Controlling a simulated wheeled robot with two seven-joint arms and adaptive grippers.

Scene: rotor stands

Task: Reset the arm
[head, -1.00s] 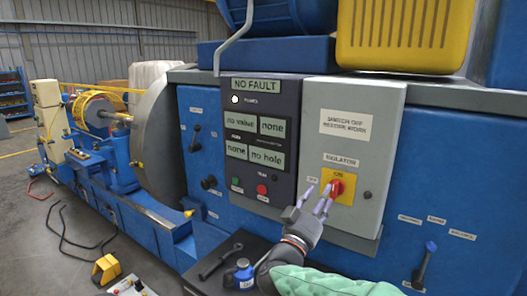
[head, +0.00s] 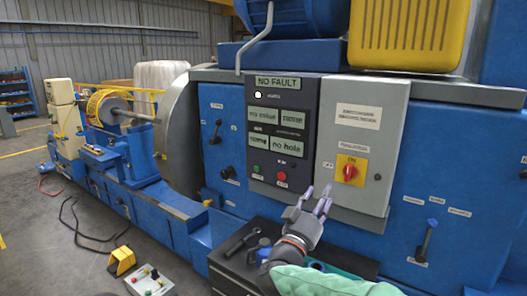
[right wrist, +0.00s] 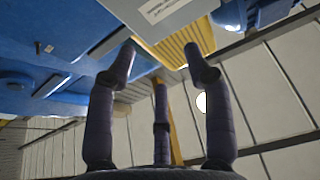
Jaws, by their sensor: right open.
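My right gripper (head: 316,203) is open and empty in the head view. It is in front of the lower part of the grey isolator box (head: 362,133), below the red isolator knob (head: 350,172) on its yellow plate, and apart from the knob. In the right wrist view the fingers of my right gripper (right wrist: 155,70) are spread with nothing between them. The dark control panel (head: 281,110) is left of the box, with a "NO FAULT" sign and a red button. My left gripper is not in view.
A black toolbox top (head: 230,268) with a wrench and a blue bottle is below my right arm. A control pendant (head: 150,281) and a yellow block (head: 121,262) lie on the floor. Levers (head: 426,240) stick out of the blue machine front at right.

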